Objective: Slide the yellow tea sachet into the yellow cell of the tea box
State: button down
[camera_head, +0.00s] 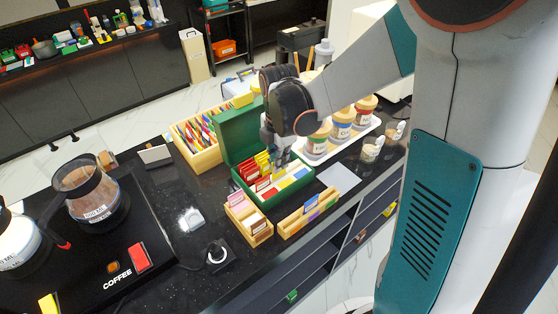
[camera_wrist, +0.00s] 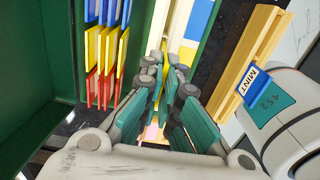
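The green tea box (camera_head: 236,136) stands open on the dark counter, lid raised at the back. Upright sachets fill one side, and they show in the wrist view as blue, yellow and red rows (camera_wrist: 106,52). The other side has flat coloured cell floors, including a blue cell (camera_wrist: 198,18) and a yellow cell (camera_wrist: 187,54), partly hidden by my fingers. My gripper (camera_wrist: 165,88) is low over the box, its fingers close together on a thin yellow strip, apparently the yellow tea sachet (camera_wrist: 163,92), seen edge-on. I cannot tell whether its lower edge is inside a cell.
A wooden sachet box (camera_head: 197,153) stands left of the tea box. Two small wooden trays (camera_head: 246,226) (camera_head: 306,222) stand in front. Labelled jars (camera_head: 341,129) stand on a white tray at right. A coffee machine (camera_head: 105,255) fills the left counter.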

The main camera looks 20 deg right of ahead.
aim_at(279, 176)
jog(key=shift+f+b, duration=1.5)
jog(key=shift+f, duration=0.3)
jog(key=c, duration=1.7)
grip_release()
jog(key=shift+r, duration=0.15)
jog(key=shift+r+p, duration=1.95)
jog(key=shift+r, duration=1)
